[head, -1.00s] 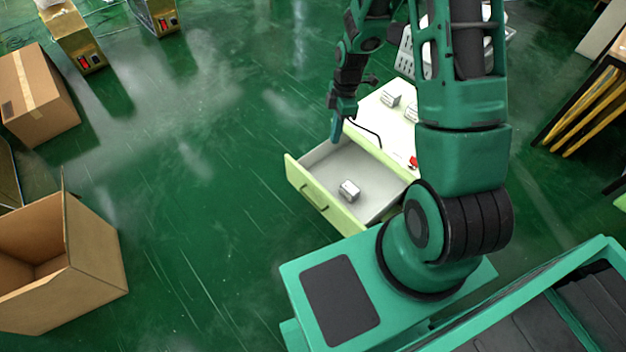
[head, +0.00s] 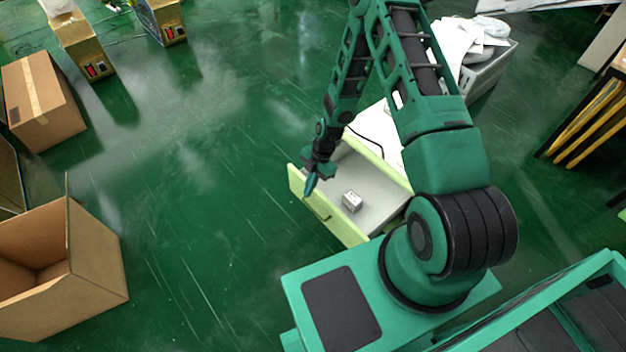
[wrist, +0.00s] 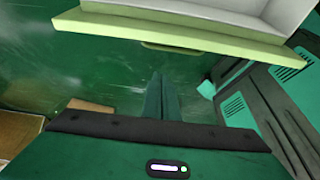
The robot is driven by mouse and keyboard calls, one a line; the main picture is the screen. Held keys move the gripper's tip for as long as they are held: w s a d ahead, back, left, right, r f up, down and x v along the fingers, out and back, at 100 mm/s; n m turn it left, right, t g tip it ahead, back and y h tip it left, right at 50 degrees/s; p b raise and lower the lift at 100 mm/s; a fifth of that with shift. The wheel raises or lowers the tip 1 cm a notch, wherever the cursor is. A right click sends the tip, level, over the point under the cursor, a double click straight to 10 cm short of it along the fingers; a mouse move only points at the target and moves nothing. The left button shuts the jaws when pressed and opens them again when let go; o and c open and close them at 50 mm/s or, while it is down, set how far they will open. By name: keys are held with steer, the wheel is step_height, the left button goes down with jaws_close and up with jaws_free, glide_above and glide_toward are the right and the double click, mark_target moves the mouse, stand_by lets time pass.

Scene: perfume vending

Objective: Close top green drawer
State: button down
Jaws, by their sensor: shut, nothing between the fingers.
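The top green drawer (head: 327,219) is pulled out of its white-topped cabinet (head: 377,128). It has a pale green front with a handle and a light grey inside. My gripper (head: 310,188) is shut and empty. In the head view it shows over the drawer's front edge, near the left end; I cannot tell whether it touches. In the wrist view the shut fingers (wrist: 162,97) point toward the drawer front (wrist: 180,36), whose handle (wrist: 170,48) shows, with a gap of floor between them in the picture.
An open cardboard box (head: 70,265) and a closed one (head: 42,105) stand at the left. A grey crate with white items (head: 482,62) is behind the cabinet. The green floor left of the drawer is clear.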

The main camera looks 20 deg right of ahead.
mark_target(315, 190)
steer(key=shift+w+d+f, duration=0.2)
steer(key=shift+d+f, duration=0.5)
steer(key=shift+f, duration=0.25)
steer(key=shift+w+d+f, duration=0.2)
steer(key=shift+d+f, duration=0.45)
steer(key=shift+f, duration=0.25)
